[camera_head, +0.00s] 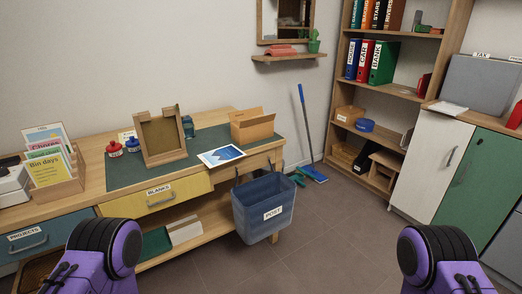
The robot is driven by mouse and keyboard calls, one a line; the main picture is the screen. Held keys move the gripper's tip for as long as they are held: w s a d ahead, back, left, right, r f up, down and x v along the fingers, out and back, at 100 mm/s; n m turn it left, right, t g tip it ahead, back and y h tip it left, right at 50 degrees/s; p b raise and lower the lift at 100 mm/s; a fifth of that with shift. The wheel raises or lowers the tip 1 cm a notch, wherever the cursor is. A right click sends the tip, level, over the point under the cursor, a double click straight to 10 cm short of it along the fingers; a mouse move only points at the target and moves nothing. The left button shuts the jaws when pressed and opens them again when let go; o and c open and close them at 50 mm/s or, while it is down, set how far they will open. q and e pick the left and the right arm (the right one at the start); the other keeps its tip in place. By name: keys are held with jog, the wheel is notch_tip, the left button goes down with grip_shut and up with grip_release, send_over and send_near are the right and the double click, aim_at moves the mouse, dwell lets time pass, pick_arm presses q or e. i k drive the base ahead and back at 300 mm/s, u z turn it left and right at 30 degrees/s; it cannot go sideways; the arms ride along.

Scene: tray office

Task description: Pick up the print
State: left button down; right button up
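The print (221,155) is a white-bordered sheet with a blue mountain-like picture. It lies flat on the desk (95,172), at the front edge of the dark green mat (122,177), right of a wooden frame-like stand (162,137). Neither of my grippers is in view. Only purple and black parts of my two arms show at the bottom left and bottom right, well apart from the print.
A cardboard box (252,128) stands behind the print. A blue bin labelled POST (264,213) hangs at the desk's right front. A yellow BLANKS drawer (160,195) is below the mat. Shelves and cabinets (431,155) stand at right. The floor (330,220) in front is clear.

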aim_at(214, 158)
jog(key=z, duration=0.2)
jog(key=i, duration=0.55)
jog(key=u, duration=0.6)
jog(key=i, duration=0.55)
jog(key=u, duration=0.65)
